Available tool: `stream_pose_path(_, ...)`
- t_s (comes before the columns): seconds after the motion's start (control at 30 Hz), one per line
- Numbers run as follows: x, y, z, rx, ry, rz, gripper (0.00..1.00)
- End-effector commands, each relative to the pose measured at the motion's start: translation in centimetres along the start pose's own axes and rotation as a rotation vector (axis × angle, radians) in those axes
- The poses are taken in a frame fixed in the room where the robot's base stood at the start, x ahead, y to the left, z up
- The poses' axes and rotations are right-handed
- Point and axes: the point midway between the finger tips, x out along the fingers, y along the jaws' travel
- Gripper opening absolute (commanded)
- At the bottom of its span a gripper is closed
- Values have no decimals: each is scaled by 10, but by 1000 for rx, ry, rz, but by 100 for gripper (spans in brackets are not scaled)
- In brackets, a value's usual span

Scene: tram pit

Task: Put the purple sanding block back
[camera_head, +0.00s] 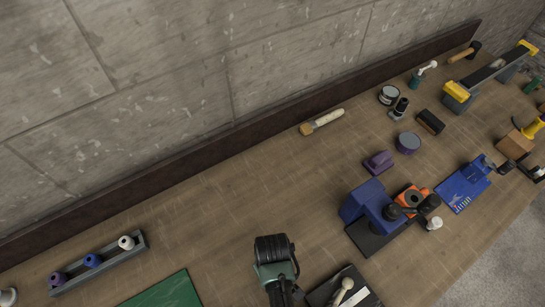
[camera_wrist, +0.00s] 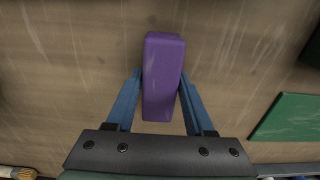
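The purple sanding block (camera_wrist: 163,75) is a long purple block between the two blue fingers of my gripper (camera_wrist: 161,80) in the wrist view. Both fingertips appear to touch its long sides, and its far end sticks out past them. Bare bench top shows around it; I cannot tell its height above the wood. In the head view my gripper (camera_head: 275,262) is over the bench at bottom centre, and my wrist hides the held block. Another purple object (camera_head: 378,163) with a raised top lies on the bench right of centre.
A green mat (camera_head: 167,293) and a grey rack (camera_head: 97,262) with several knobs lie to the left. A dark tray (camera_head: 367,301) with a pale-handled tool is close on the right, then a blue vise (camera_head: 368,200). The bench's left middle is clear.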

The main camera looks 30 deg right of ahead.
Motion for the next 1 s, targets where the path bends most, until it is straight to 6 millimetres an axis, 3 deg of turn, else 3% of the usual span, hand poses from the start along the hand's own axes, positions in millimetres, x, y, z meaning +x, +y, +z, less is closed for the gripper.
stream_pose_path(0.03,0,0,0,0,1,0,64)
stream_pose_path(0.1,-1,0,0,0,1,0,77)
stream_pose_path(0.13,-1,0,0,0,1,0,78)
stream_pose_path(0.57,2,0,-1,1,3,1,78)
stream_pose_path(0.87,-49,0,-5,-3,7,3,78)
stream_pose_path(1.0,-82,0,-5,-1,5,2,78)
